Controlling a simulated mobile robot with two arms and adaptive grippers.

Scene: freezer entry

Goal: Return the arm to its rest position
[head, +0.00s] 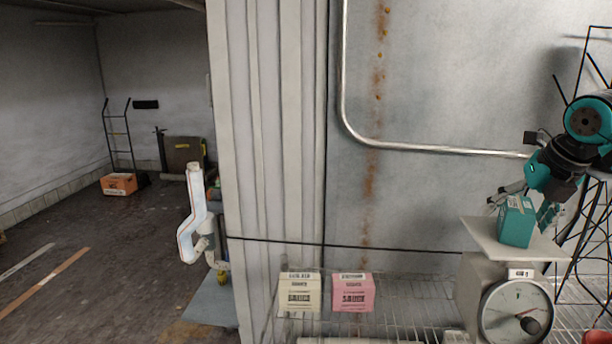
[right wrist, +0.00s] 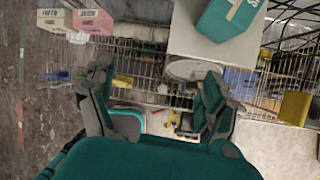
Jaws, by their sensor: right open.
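A teal box (head: 516,222) stands upright on the pale platform of a weighing scale (head: 484,238) at the right of the head view. My right gripper (head: 530,192) is open just behind and above the box in that view. In the right wrist view its two fingers (right wrist: 158,75) are spread with no object between them, and the teal box (right wrist: 230,18) lies beyond the fingertips, up and to the right. Part of the gripper is hidden behind the box in the head view. My left gripper is not in view.
A cream box (head: 299,292) and a pink box (head: 352,292) stand on the wire shelf left of the scale. A metal rail (head: 430,149) runs along the wall. A black wire rack (head: 590,190) stands at far right. An orange carton (head: 118,184) sits on the floor.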

